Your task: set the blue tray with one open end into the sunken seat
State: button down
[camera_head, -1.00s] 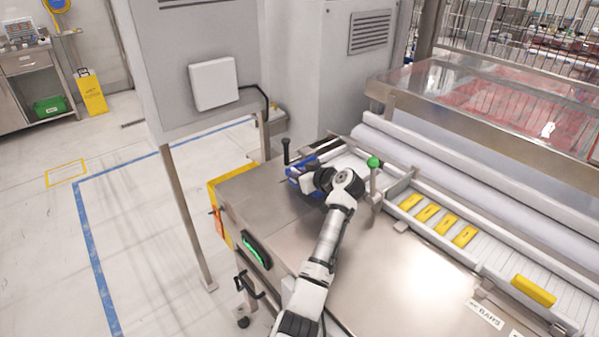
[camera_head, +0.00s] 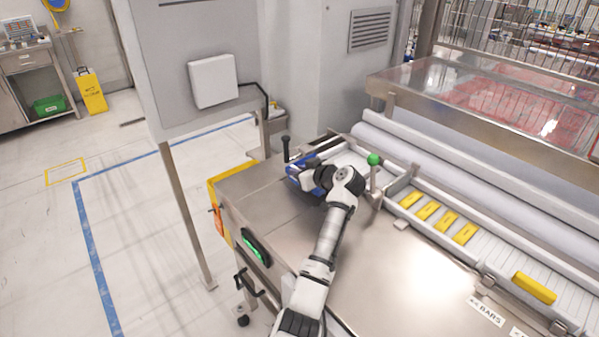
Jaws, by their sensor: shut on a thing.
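The blue tray (camera_head: 297,172) is at the far left end of the steel worktop, mostly hidden behind my arm's wrist. Its blue side shows to the left of my gripper (camera_head: 312,178). My gripper is shut on the tray; its fingertips are hard to make out at this size. The sunken seat cannot be made out clearly, as the arm and tray cover that area. I cannot tell whether the tray is down in the seat or above it, nor which way its open end faces.
A black-knobbed post (camera_head: 286,148) stands just left of the tray. A green-knobbed lever (camera_head: 374,165) stands close to the right of my wrist. Several yellow bars (camera_head: 428,212) lie on the slatted conveyor at right. The steel worktop (camera_head: 400,265) in front is clear.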

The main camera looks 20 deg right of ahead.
jog(key=shift+f, duration=0.2)
jog(key=shift+s+f+b, duration=0.1)
jog(key=shift+f+b, duration=0.4)
jog(key=shift+b, duration=0.3)
